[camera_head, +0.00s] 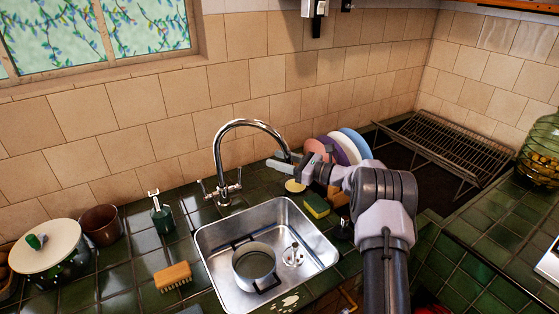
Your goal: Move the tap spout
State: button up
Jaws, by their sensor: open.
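The tap (222,190) is a chrome fixture with a lever on each side, standing behind the sink. Its tall curved spout (249,123) arches up and over to the right. The spout's outlet end comes down close to my gripper (284,163). My gripper reaches in from the right, its fingers pointing left at the outlet end. It is open. I cannot tell whether the fingers touch the spout or stand around it.
The steel sink (211,238) holds a pot (254,268) with dark handles. Plates (356,143) and a yellow-green sponge (316,206) are near my arm. A brush (173,276), bottle (161,214) and pots stand left. A wire rack (436,150) is at back right.

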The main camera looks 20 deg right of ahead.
jog(key=shift+s+d, duration=0.1)
jog(key=shift+d, duration=0.05)
jog(key=p+v, duration=0.3)
jog(key=v, duration=1.4)
jog(key=shift+s, duration=0.1)
